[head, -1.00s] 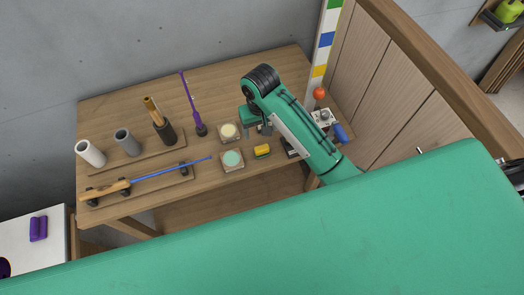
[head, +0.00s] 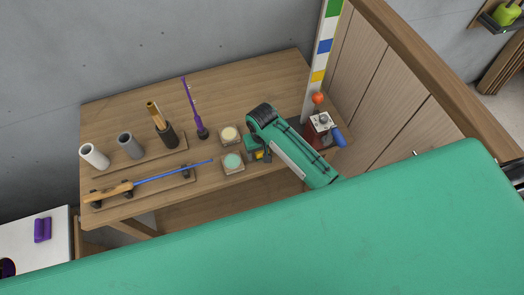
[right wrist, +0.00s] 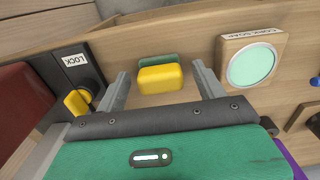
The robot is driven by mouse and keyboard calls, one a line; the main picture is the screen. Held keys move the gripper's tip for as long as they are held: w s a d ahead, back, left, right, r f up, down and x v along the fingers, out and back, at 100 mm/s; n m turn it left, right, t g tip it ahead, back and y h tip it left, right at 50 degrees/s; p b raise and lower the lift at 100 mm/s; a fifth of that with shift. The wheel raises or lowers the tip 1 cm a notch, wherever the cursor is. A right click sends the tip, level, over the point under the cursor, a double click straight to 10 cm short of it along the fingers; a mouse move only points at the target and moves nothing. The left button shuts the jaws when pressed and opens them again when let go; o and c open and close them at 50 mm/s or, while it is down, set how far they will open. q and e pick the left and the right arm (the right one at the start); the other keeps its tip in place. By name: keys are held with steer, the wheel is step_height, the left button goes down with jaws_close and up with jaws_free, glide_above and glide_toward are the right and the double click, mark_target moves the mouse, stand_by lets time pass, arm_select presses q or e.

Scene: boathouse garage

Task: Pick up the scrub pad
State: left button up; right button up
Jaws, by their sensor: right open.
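The scrub pad (right wrist: 160,78) is a small yellow block with a green layer along one side. In the right wrist view it lies on the wooden bench, between and just beyond the fingertips of my right gripper (right wrist: 161,84). The gripper is open, with a gap on each side of the pad. In the head view my right gripper (head: 256,150) is over the pad's spot and hides most of it; only a bit of yellow pad (head: 260,156) shows. My left gripper is not in view.
A wooden block with a pale green disc, labelled cork soap (right wrist: 250,62), stands right of the pad. A dark block labelled lock (right wrist: 78,68) is at left. On the bench (head: 230,85), a purple rod (head: 193,112) and a cream-disc block (head: 230,136) stand nearby.

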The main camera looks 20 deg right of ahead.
steer(key=shift+f, duration=0.1)
steer(key=shift+c, duration=0.4)
steer(key=c, duration=1)
step_height(320, 180, up, 9)
steer(key=b, duration=0.3)
steer(key=shift+f, duration=0.15)
steer(key=shift+r+p, duration=1.35)
steer(key=shift+r, duration=4.35)
